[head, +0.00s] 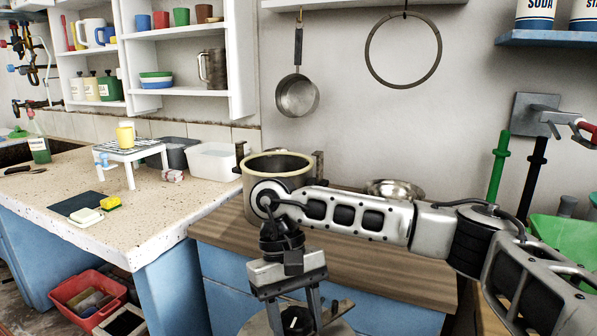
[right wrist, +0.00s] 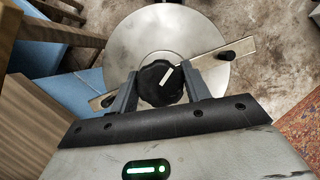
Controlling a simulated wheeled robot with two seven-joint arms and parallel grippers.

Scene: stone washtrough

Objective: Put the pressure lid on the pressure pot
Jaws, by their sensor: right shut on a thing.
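The pressure pot (head: 247,198) stands open and upright on the wooden worktop, with a cream rim and dark side brackets. My right arm passes in front of it and hides much of its lower body. My right gripper (head: 293,312) is nearer than the pot and below the worktop's level in the head view. It is shut on the black knob (right wrist: 160,84) of the pressure lid (right wrist: 155,38). The lid is a round grey metal disc with a crossbar; in the head view only part of it (head: 256,326) shows at the bottom edge. My left gripper is not in view.
A metal bowl (head: 396,188) sits behind my right arm on the wooden worktop (head: 215,225). The stone counter (head: 165,205) at left holds a small white stand (head: 130,150), tubs and sponges. A pan (head: 297,96) and a ring (head: 438,50) hang above.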

